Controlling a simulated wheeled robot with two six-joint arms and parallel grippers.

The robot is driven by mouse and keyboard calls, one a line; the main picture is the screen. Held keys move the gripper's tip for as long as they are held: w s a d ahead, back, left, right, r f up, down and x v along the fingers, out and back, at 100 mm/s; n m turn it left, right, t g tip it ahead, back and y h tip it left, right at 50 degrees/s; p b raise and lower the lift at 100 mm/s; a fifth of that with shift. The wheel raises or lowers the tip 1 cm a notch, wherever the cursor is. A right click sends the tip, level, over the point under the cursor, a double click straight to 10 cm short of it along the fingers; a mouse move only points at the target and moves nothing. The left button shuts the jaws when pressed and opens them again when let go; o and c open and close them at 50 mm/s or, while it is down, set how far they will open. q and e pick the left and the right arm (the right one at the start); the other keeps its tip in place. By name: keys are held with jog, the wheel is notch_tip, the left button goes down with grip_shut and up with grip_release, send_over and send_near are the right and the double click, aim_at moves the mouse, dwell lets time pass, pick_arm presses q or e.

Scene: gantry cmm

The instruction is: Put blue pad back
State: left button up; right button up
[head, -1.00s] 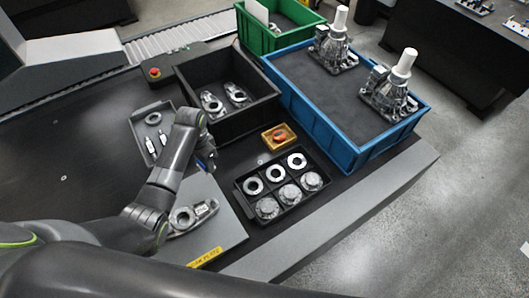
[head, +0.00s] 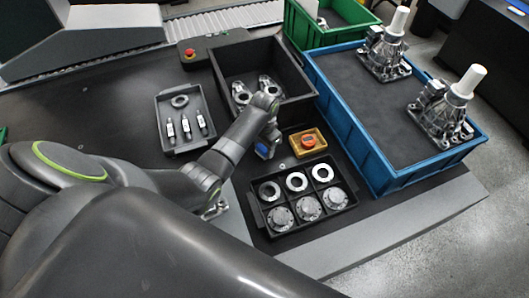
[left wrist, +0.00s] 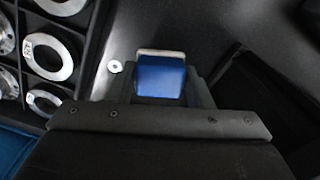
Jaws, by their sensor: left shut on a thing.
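The blue pad (left wrist: 160,78) is a small block with a pale edge, held between the fingers of my left gripper (left wrist: 172,88) in the left wrist view. In the head view the blue pad (head: 264,150) shows at the tip of my left gripper (head: 266,147), over the dark table. A small yellow tray (head: 296,148) holding an orange round-topped piece (head: 308,142) lies just right of the gripper, apart from it. I cannot tell how high the pad is above the table. My right gripper is not in view.
A black tray with rings and round castings (head: 272,226) lies in front. A black bin (head: 300,75) with metal parts stands behind the gripper. A grey tray (head: 163,108) with tools is to the left, the blue crate (head: 375,170) to the right.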

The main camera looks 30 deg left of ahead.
aim_at(264, 153)
pick_arm(q)
jog(key=shift+f, duration=1.85)
jog(key=shift+f, duration=0.1)
jog(key=o, duration=0.9)
notch_tip(264, 153, up, 12)
jog(key=shift+r, duration=0.15)
